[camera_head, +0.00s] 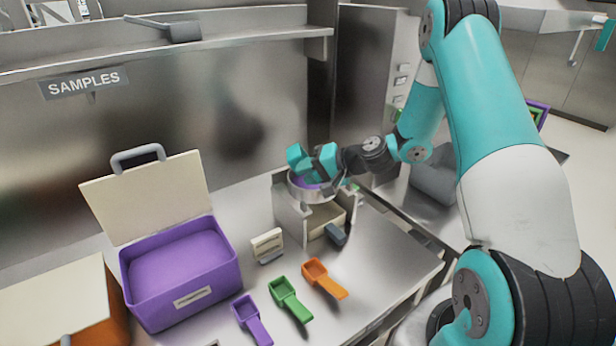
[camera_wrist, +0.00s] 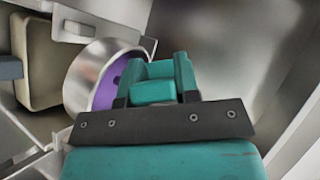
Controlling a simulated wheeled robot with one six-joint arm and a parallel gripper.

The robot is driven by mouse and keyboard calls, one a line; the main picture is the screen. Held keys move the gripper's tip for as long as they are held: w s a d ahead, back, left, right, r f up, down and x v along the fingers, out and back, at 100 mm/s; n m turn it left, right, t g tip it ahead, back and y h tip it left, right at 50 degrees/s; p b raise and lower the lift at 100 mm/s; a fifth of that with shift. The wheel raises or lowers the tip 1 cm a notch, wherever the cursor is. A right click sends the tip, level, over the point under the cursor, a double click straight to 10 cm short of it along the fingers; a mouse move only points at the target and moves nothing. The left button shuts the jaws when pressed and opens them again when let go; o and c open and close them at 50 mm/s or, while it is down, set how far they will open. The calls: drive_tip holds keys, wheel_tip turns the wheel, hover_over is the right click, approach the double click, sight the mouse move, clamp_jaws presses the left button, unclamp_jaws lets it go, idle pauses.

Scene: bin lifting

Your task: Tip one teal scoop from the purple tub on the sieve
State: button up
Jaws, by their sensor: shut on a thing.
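The purple tub (camera_head: 205,285) stands open at the left of the bench, with purple contents inside. The round metal sieve (camera_head: 302,195) rests on top of a grey box stand (camera_head: 290,222); it also shows in the wrist view (camera_wrist: 88,72). Purple material (camera_wrist: 104,90) shows inside the sieve. My gripper (camera_head: 312,162) is directly over the sieve, shut on a teal piece, which I take as the teal scoop (camera_wrist: 155,70). The scoop's bowl is mostly hidden by the fingers, so I cannot tell its tilt or whether it is empty.
Purple (camera_head: 250,318), green (camera_head: 288,298) and orange (camera_head: 322,278) scoops lie in front of the stand. A small cream block (camera_head: 266,244) stands left of it. An orange bin (camera_head: 115,295) is at far left. A shelf (camera_head: 160,55) runs above.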

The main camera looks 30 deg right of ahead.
drive_tip(key=shift+s+d+f+m+t+y+b, duration=0.15)
drive_tip(key=shift+t+y+b, duration=0.25)
drive_tip(key=shift+b, duration=0.65)
drive_tip(key=shift+w+d+f+m+t+y+b, duration=0.1)
drive_tip(key=shift+f+m+t+y+b, duration=0.25)
drive_tip(key=shift+b, duration=0.65)
drive_tip(key=shift+s+d+f+t+y+b, duration=0.1)
drive_tip(key=shift+t+y+b, duration=0.3)
drive_tip(key=shift+b, duration=0.65)
drive_tip(key=shift+r, duration=0.2)
